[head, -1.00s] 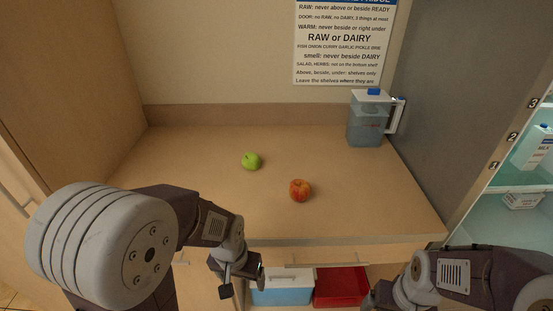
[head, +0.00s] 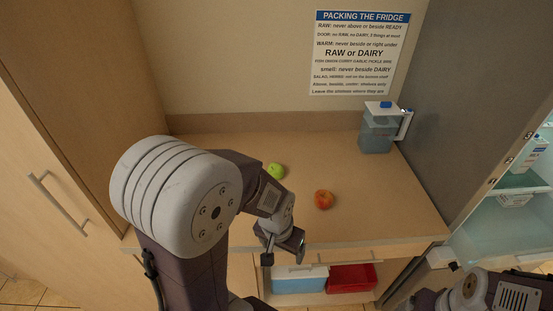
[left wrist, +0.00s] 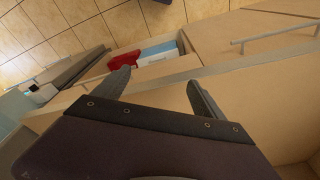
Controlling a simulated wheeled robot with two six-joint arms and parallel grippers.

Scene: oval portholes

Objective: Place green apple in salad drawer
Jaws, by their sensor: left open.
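My left gripper (head: 284,250) is open and empty at the counter's front edge, nearer to me than the apple. In the left wrist view its two fingers (left wrist: 158,92) stand apart with nothing between them, and no apple shows there. My right arm shows at the lower right of the head view, but its gripper fingers are not visible. The open fridge (head: 500,235) stands at the right; no salad drawer can be made out.
A red apple (head: 323,200) lies on the counter right of the green one. A water jug (head: 378,128) stands at the back right. Below the counter are a blue-and-white box (head: 300,281) and a red bin (head: 352,278). A rules sign (head: 360,55) hangs on the wall.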

